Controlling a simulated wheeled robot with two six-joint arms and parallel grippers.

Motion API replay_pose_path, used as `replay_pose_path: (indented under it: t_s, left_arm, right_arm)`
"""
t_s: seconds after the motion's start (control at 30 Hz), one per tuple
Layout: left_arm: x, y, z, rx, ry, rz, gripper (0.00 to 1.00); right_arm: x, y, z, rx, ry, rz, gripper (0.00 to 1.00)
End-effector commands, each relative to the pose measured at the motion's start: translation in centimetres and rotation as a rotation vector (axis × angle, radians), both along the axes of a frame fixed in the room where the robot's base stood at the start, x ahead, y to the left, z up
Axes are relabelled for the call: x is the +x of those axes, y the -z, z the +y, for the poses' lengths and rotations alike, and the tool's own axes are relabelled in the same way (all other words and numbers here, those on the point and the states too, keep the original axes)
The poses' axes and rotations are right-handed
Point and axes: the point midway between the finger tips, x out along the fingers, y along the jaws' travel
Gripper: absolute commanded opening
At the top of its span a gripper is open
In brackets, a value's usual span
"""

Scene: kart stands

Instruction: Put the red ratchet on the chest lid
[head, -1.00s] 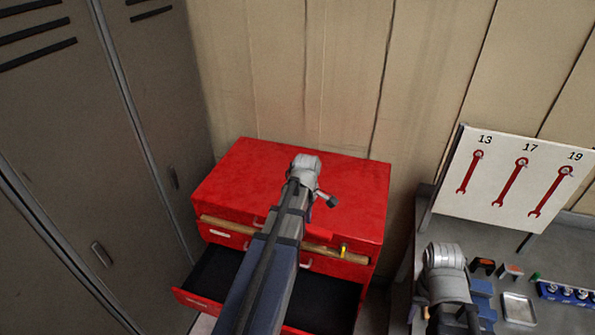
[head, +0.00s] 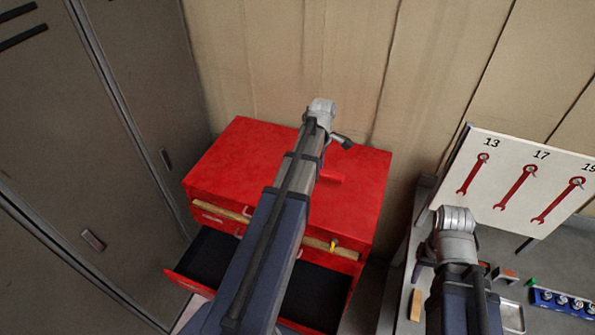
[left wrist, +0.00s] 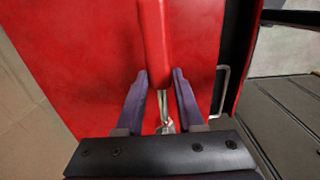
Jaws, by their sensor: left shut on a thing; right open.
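The red tool chest's lid (head: 245,155) is a flat, bare red top in the head view, and it fills much of the left wrist view (left wrist: 75,60). The red ratchet (left wrist: 155,45) has a red handle and a metal shaft. My left gripper (left wrist: 161,75) is shut on it, with a finger on each side. The handle also shows in the head view (head: 330,177), sticking out right of my left arm, over the lid. I cannot tell whether it touches the lid.
A chest drawer (head: 205,260) stands open below the lid. A wooden handle (head: 225,211) runs across the chest's front. Grey lockers (head: 75,180) stand at left. The bench at right holds a wrench board (head: 510,180) and a blue socket rack (head: 565,300).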

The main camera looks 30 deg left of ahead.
Motion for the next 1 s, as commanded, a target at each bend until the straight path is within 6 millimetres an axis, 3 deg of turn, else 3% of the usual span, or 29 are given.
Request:
replay_pose_path:
  t_s: [0.43, 0.77, 1.0]
  left_arm:
    - [0.0, 5.9, 0.0, 0.0, 0.001, 0.0, 0.0]
    - [0.0, 6.6, 0.0, 0.0, 0.001, 0.0, 0.0]
    - [0.0, 9.4, 0.0, 0.0, 0.001, 0.0, 0.0]
  right_arm:
    - [0.1, 5.9, 0.0, 0.001, 0.005, -0.002, 0.5]
    - [0.1, 6.6, 0.0, 0.001, 0.003, -0.003, 0.5]
    - [0.1, 9.4, 0.0, 0.0, -0.001, -0.003, 0.5]
